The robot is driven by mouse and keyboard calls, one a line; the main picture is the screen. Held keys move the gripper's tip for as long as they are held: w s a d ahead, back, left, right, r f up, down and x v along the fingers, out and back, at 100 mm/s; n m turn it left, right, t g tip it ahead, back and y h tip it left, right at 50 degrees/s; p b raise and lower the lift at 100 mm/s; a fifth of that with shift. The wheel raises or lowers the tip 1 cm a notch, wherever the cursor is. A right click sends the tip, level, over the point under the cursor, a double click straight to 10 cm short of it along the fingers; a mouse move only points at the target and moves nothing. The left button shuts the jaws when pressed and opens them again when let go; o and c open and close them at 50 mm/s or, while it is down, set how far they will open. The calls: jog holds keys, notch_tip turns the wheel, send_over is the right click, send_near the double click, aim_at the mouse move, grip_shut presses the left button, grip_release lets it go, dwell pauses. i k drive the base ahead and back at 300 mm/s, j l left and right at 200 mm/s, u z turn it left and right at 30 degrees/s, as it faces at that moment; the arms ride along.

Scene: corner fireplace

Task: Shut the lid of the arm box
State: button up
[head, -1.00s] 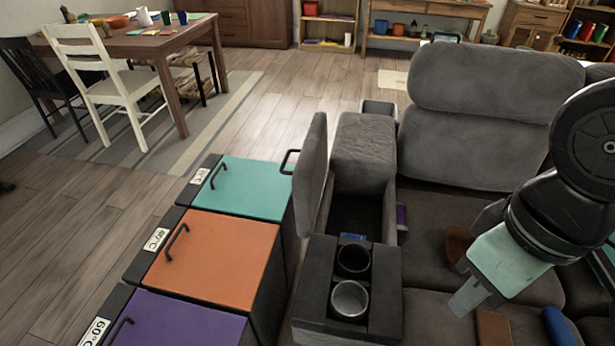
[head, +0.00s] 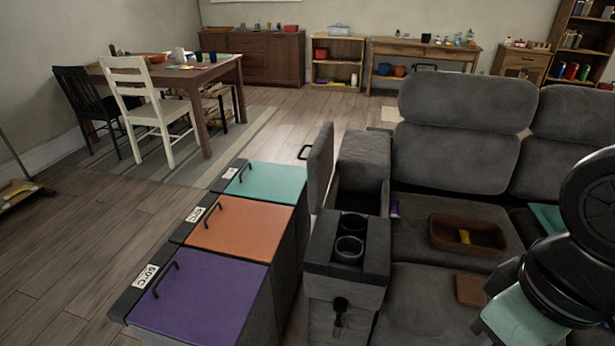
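The arm box is the grey sofa armrest compartment (head: 362,203), with two dark cup holders (head: 349,236) in its front part. Its grey padded lid (head: 320,168) stands upright, open on the left side of the box. The inside of the box is mostly hidden from this angle. My gripper (head: 490,338) is at the lower right, above the sofa seat, well to the right of the box and apart from the lid. Its fingers are mostly cut off by the picture's bottom edge.
Bins with teal (head: 266,186), orange (head: 240,228) and purple (head: 198,292) tops and black handles stand close left of the armrest. A brown tray (head: 448,245) with a yellow item lies on the sofa seat. The wooden floor (head: 100,240) farther left is clear.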

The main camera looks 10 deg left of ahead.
aim_at(320, 160)
jog(key=k+j, duration=0.25)
jog(key=j, duration=0.2)
jog(key=k+j, duration=0.3)
jog(key=i+j, duration=0.1)
jog(key=j, duration=1.3)
